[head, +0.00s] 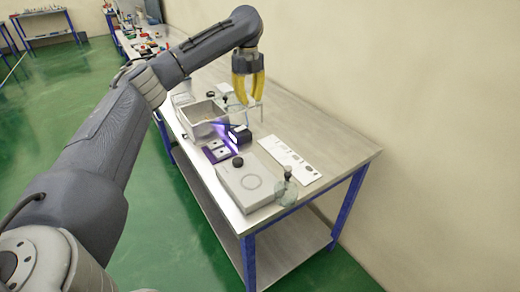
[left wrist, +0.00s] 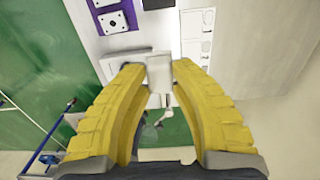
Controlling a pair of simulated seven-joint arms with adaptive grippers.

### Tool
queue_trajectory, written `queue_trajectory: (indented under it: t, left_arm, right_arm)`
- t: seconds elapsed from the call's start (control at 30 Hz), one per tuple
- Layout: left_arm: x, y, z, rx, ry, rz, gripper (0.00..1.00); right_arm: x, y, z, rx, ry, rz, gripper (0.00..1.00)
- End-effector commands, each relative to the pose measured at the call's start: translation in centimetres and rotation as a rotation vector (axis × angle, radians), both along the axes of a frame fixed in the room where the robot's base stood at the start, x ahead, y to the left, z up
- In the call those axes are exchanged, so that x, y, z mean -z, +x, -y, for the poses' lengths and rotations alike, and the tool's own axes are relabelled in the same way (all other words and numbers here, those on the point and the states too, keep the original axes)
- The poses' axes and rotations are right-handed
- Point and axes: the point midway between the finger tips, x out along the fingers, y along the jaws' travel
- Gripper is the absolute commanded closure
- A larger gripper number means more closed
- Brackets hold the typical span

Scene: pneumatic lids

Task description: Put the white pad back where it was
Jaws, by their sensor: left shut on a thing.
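My left gripper (head: 248,90) has yellow fingers and is held in the air above the far part of the workbench. In the left wrist view the fingers (left wrist: 159,78) are closed on a small pale block (left wrist: 159,70), which looks like the white pad. In the head view the fingers mostly hide it. A purple plate (head: 228,158) with pale squares lies on the bench; part of it shows in the left wrist view (left wrist: 134,17). A white strip (head: 290,157) with printed outlines lies to its right. My right gripper is not in view.
A grey box (head: 266,170) with a ring mark stands at the near end, beside a glass flask (head: 286,192) with a dark top. A grey open bin (head: 197,108) and a dark device (head: 241,137) with violet light stand farther back. The bench's right side is clear.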

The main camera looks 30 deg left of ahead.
Motion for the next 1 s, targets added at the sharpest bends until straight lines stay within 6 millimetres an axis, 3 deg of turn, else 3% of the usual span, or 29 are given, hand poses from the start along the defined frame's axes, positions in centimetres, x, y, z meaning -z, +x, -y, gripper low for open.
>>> queue_trajectory:
  t: [0.6,0.8,1.0]
  left_arm:
    - [12.5,-0.1,0.0,-0.016,-0.001,-0.003,1.0]
    - [14.8,-0.1,-0.1,-0.015,0.0,-0.002,1.0]
    - [15.5,0.0,-0.1,-0.015,0.0,0.0,1.0]
  right_arm:
    - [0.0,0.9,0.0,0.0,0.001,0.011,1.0]
    - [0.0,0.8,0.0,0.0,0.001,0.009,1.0]
    - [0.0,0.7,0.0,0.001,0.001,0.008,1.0]
